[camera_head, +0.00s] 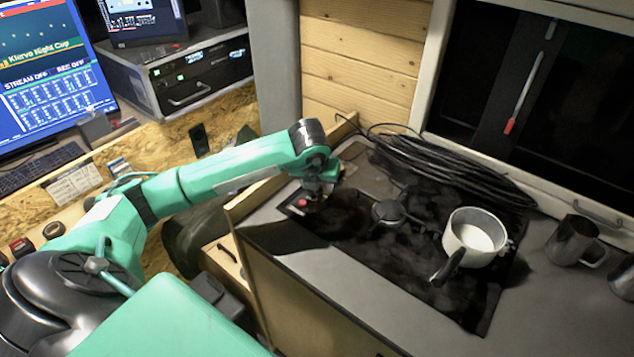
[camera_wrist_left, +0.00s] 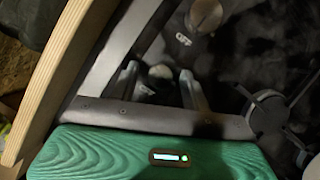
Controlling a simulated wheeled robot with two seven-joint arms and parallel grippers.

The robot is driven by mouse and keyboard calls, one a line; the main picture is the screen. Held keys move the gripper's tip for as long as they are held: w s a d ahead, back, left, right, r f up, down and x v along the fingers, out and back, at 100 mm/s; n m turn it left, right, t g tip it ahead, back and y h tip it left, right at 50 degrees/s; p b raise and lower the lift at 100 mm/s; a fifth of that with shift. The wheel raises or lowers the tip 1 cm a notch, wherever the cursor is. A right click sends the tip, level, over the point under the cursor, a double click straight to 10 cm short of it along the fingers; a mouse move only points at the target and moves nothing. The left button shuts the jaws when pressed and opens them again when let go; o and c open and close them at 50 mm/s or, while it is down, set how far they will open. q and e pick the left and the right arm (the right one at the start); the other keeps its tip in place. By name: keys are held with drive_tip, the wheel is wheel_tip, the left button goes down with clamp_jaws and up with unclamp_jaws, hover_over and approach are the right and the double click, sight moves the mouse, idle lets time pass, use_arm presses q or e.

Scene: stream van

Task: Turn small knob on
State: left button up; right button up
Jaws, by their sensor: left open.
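The stove's dark panel (camera_head: 345,225) lies on the counter, with a red-topped knob (camera_head: 302,203) near its left corner. My left gripper (camera_head: 318,192) is over this corner and partly covers it. In the left wrist view, my left gripper (camera_wrist_left: 160,88) is open, with one finger on each side of a small pale-topped round knob (camera_wrist_left: 160,72). Whether the fingers touch it I cannot tell. A larger brownish knob (camera_wrist_left: 203,15) with a small white mark beside it is farther up. Which way the knobs are turned is unclear. My right gripper is out of view.
A small burner (camera_head: 390,212) is right of my gripper; it also shows in the wrist view (camera_wrist_left: 270,110). A white pot (camera_head: 474,236) with a dark handle stands farther right. A black cable coil (camera_head: 450,172) lies behind. A wooden edge (camera_head: 258,195) borders the counter's left side.

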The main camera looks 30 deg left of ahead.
use_arm(q)
drive_tip(key=shift+s+d+r, duration=0.1)
drive_tip(key=shift+s+r, duration=0.05)
drive_tip(key=shift+r, duration=0.35)
drive_tip(key=b+v, duration=0.2)
drive_tip(key=v, duration=1)
drive_tip(key=shift+s+r, duration=0.15)
drive_tip(key=shift+r, duration=0.2)
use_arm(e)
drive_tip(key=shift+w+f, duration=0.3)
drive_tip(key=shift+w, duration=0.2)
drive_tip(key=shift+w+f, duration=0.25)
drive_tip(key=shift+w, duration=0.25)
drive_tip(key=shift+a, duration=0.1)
